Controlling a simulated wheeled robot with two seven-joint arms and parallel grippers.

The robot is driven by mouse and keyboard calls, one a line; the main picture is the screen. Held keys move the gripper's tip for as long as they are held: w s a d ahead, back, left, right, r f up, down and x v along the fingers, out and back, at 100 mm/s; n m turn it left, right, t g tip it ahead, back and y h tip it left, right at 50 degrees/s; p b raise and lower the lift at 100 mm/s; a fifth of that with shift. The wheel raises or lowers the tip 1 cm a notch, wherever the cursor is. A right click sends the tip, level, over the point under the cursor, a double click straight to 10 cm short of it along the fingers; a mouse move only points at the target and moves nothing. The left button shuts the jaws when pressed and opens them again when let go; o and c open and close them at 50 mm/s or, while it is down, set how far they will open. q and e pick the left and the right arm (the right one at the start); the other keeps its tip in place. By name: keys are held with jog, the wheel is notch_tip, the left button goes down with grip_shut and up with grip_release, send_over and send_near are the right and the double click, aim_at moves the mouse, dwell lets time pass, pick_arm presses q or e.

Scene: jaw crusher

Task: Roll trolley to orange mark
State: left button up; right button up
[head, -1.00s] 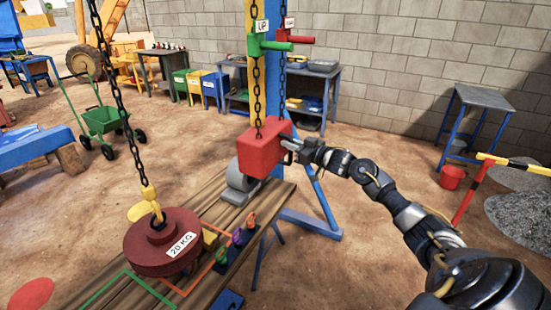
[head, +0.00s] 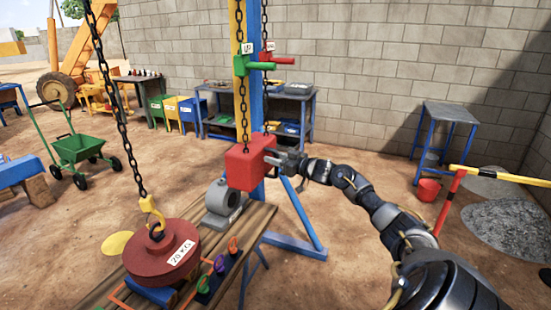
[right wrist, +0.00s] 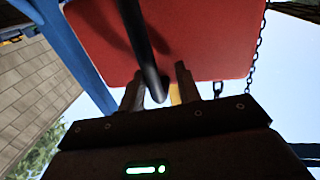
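A red box (head: 248,166) hangs on chains beside the blue-and-yellow post. My right gripper (head: 276,158) is at its right side. In the right wrist view a dark bar (right wrist: 150,65) in front of the red face reaches between the fingers of my right gripper (right wrist: 160,85); a gap shows beside it, so they look open around it. A dark red 20 KG weight (head: 160,253) hangs from a yellow hook (head: 152,215) over the wooden bench. Part of an orange outline (head: 118,302) shows on the bench, mostly hidden or cut off. The overhead rail is out of view.
A grey motor-like part (head: 222,200) and several coloured tags stand on the bench (head: 258,222). Green UP and red levers (head: 262,66) are on the post. A green cart (head: 78,150) stands left, a blue table (head: 448,115) and red bucket (head: 428,189) right. Floor between is open.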

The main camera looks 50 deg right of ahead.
jog(key=shift+d, duration=0.2)
jog(key=s+d+b, duration=0.1)
jog(key=s+b, duration=0.1)
jog(key=s, duration=0.8)
jog(key=shift+s+d, duration=0.3)
jog(key=shift+d, duration=0.05)
dwell(0.4)
